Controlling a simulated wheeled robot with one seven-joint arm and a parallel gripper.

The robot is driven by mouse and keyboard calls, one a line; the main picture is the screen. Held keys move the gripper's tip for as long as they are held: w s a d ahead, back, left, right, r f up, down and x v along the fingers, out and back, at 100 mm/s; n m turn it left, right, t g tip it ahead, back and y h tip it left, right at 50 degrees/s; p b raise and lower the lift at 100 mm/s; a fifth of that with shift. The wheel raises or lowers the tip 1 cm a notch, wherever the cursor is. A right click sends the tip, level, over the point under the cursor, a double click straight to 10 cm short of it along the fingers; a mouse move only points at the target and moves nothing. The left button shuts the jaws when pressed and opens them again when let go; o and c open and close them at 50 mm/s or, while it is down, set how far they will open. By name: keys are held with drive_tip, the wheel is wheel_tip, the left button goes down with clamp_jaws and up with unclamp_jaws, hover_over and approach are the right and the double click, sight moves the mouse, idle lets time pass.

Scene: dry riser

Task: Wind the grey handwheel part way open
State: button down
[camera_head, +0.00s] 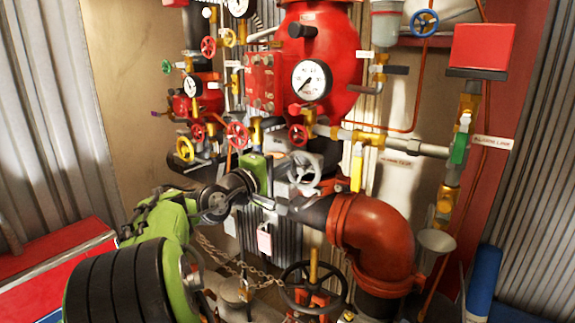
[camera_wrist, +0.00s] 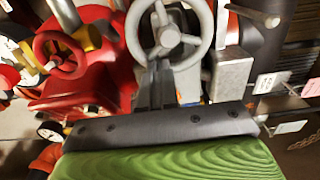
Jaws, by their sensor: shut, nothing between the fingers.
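The grey handwheel (camera_wrist: 168,32) has a pale grey rim and spokes around a round hub, and fills the top middle of the wrist view. In the head view the grey handwheel (camera_head: 303,170) shows near the middle, below the red hardware and partly overlapped by my wrist. My gripper (camera_wrist: 157,72) is shut with nothing between its fingers. In the wrist view its dark fingers overlap the lower part of the wheel; I cannot tell whether they touch it. In the head view my gripper (camera_head: 282,163) is just left of the wheel, its fingertips hard to make out.
A red handwheel (camera_wrist: 60,55) is at the left in the wrist view. A grey block (camera_wrist: 232,72) stands close right of the grey wheel. In the head view, an orange-red pipe elbow (camera_head: 375,235) is below right and a black handwheel (camera_head: 313,288) lower down. Pipes and gauges crowd above.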

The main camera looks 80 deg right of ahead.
sight(289, 177)
wheel_tip(289, 177, down, 4)
drive_tip(key=b, duration=0.3)
drive_tip(key=v, duration=0.3)
drive_tip(key=shift+w+a+r, duration=0.1)
drive_tip(key=shift+a+r, duration=0.1)
drive_tip(key=shift+r, duration=0.05)
drive_tip(key=shift+a+f, duration=0.1)
